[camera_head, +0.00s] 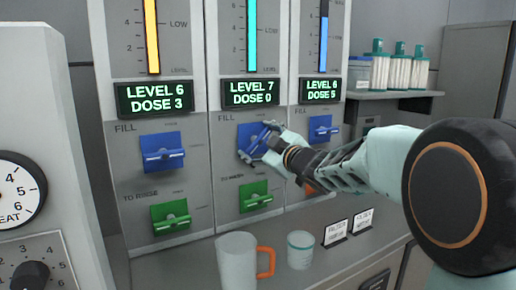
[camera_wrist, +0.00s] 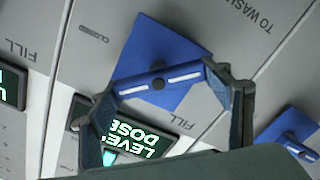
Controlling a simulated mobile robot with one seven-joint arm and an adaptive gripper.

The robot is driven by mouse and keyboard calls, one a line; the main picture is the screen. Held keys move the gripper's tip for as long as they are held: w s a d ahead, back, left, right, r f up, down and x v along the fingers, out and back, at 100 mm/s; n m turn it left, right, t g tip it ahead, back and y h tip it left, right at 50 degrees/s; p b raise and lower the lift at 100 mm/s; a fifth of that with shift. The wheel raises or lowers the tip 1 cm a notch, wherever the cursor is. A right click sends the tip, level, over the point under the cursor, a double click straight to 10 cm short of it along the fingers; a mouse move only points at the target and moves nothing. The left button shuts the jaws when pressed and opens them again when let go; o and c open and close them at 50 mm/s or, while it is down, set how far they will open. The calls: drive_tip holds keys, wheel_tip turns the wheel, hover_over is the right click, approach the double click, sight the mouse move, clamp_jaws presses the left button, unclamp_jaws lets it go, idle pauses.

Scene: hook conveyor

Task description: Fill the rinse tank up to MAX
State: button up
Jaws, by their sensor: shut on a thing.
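My gripper (camera_head: 262,146) is at the middle column's blue FILL valve (camera_head: 247,133), shut on its handle. In the wrist view, my fingers (camera_wrist: 172,92) close on both ends of the striped handle bar (camera_wrist: 158,84) before the blue plate (camera_wrist: 160,50). The middle display (camera_head: 250,92) reads LEVEL 7, DOSE 0. The middle gauge (camera_head: 253,35) has a cyan column running past the top of the picture. The left display (camera_head: 155,98) reads LEVEL 6, DOSE 3. No MAX mark is readable in either view.
Green valves (camera_head: 170,216) sit below the blue ones; the left one is labelled TO RINSE. A white mug (camera_head: 236,262) with an orange handle and a cup (camera_head: 300,250) stand on the ledge below. The right column has another blue valve (camera_head: 324,128).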

drive_tip(key=shift+f+n+b, duration=0.1)
drive_tip(key=shift+n+b, duration=0.35)
drive_tip(key=shift+n, duration=0.35)
drive_tip(key=o, duration=1.2)
drive_tip(key=v, duration=1.2)
